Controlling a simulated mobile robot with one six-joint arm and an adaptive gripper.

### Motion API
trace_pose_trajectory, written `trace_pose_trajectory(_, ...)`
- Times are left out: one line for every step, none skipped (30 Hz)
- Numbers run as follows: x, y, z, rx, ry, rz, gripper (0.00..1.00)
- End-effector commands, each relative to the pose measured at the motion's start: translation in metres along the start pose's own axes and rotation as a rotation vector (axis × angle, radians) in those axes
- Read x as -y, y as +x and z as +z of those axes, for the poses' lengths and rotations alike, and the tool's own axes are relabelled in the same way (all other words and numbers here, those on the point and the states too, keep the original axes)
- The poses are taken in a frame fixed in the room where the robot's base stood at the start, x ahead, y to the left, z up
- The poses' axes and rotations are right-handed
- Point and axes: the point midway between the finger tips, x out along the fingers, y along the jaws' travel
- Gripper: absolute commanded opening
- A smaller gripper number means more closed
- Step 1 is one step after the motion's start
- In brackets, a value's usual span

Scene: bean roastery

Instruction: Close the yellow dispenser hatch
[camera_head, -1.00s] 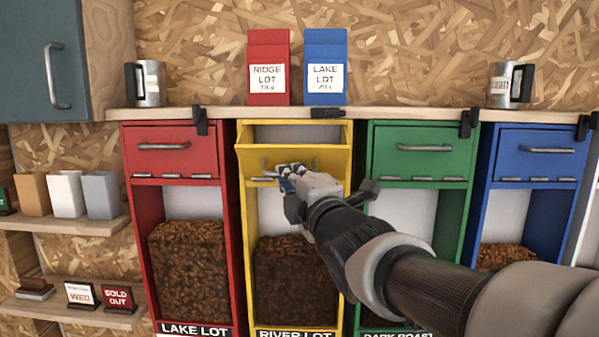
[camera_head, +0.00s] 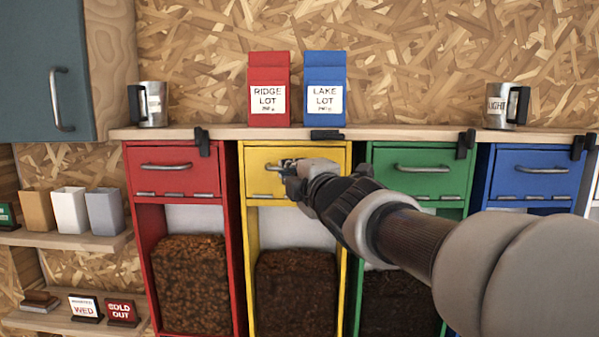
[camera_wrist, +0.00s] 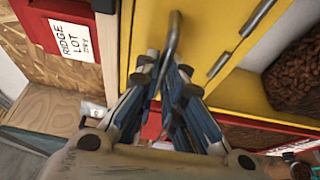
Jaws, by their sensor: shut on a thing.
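The yellow dispenser hatch (camera_head: 318,160) stands upright and looks flush with its yellow frame in the head view. It also fills the upper middle of the wrist view (camera_wrist: 218,38). Its grey bar handle (camera_wrist: 174,40) runs between my fingertips. My gripper (camera_head: 288,172) is at the hatch's front and shut on that handle. In the wrist view both fingers (camera_wrist: 168,82) close around the handle's lower part. In the head view my gripper hides part of the handle and of the hatch's lower edge.
A red dispenser (camera_head: 172,170) stands to the left, green (camera_head: 425,168) and blue (camera_head: 535,170) ones to the right, their hatches shut. Red (camera_head: 269,90) and blue (camera_head: 325,90) bags and two metal mugs stand on the shelf above. Black clips hang on the shelf edge.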

Motion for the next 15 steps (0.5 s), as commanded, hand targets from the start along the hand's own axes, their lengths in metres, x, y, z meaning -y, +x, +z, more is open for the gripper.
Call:
trace_pose_trajectory(-0.0151, -0.0006, -0.0003, -0.004, -0.004, 0.028, 0.0)
trace_pose_trajectory(-0.0157, -0.0002, -0.0002, -0.004, -0.004, 0.029, 0.0)
trace_pose_trajectory(-0.0163, 0.0001, 0.0, -0.005, -0.004, 0.029, 0.0)
trace_pose_trajectory(-0.0168, 0.0003, 0.0002, -0.004, -0.004, 0.03, 0.0)
trace_pose_trajectory(-0.0171, 0.0005, 0.0003, -0.004, -0.004, 0.03, 0.0)
trace_pose_trajectory(-0.0175, 0.0006, 0.0005, -0.004, -0.004, 0.031, 0.0)
trace_pose_trajectory(-0.0178, 0.0006, 0.0006, -0.004, -0.004, 0.031, 0.0)
trace_pose_trajectory(-0.018, 0.0006, 0.0007, -0.004, -0.004, 0.031, 0.0)
trace_pose_trajectory(-0.0182, 0.0006, 0.0008, -0.004, -0.004, 0.032, 0.0)
trace_pose_trajectory(-0.0184, 0.0006, 0.0008, -0.004, -0.004, 0.032, 0.0)
trace_pose_trajectory(-0.0185, 0.0005, 0.0009, -0.004, -0.004, 0.032, 0.0)
trace_pose_trajectory(-0.0187, 0.0004, 0.0009, -0.004, -0.004, 0.032, 0.0)
trace_pose_trajectory(-0.0188, 0.0004, 0.001, -0.003, -0.004, 0.032, 0.0)
trace_pose_trajectory(-0.0189, 0.0003, 0.001, -0.003, -0.004, 0.033, 0.0)
trace_pose_trajectory(-0.019, 0.0003, 0.0011, -0.003, -0.004, 0.033, 0.0)
